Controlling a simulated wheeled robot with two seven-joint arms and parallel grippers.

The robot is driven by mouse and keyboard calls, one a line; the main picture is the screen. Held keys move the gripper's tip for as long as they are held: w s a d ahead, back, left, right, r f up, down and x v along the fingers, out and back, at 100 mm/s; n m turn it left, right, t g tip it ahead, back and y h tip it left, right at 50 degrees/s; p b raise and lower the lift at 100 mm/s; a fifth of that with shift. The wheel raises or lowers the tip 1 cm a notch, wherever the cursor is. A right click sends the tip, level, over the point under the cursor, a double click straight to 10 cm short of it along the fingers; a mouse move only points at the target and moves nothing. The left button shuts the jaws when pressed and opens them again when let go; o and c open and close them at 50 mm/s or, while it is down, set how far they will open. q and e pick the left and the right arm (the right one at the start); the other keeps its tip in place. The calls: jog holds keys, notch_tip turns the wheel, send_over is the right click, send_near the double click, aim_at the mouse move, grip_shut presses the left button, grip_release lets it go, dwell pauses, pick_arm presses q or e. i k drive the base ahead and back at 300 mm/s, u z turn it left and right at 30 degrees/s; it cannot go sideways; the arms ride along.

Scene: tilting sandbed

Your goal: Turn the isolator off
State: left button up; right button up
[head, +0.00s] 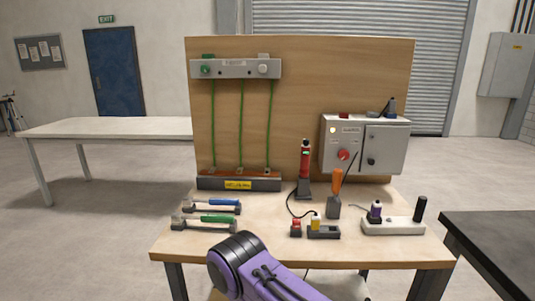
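A grey electrical cabinet (390,148) is mounted at the right of the upright wooden board. On its left part is a red rotary knob (344,155), which I take to be the isolator switch; its exact position is too small to read. A pale yellow lamp (333,130) above the knob looks lit. A black handle (371,161) is on the cabinet's door, which looks closed. Neither gripper is in view. A purple and black link of one of my arms shows at the bottom centre, well apart from the cabinet.
The wooden bench (282,248) holds blue and green handled tools (218,218), a red upright tester (305,165), an orange-handled tool (337,183) and a pale base (393,227) with a black upright handle. A dark table (495,240) stands at right. Small items lie atop the cabinet.

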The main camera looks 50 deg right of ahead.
aim_at(343, 155)
jog(key=u, duration=0.35)
jog(key=i, duration=3.55)
jog(key=z, duration=2.5)
jog(key=i, duration=3.25)
jog(key=z, duration=2.45)
jog(key=i, duration=0.85)
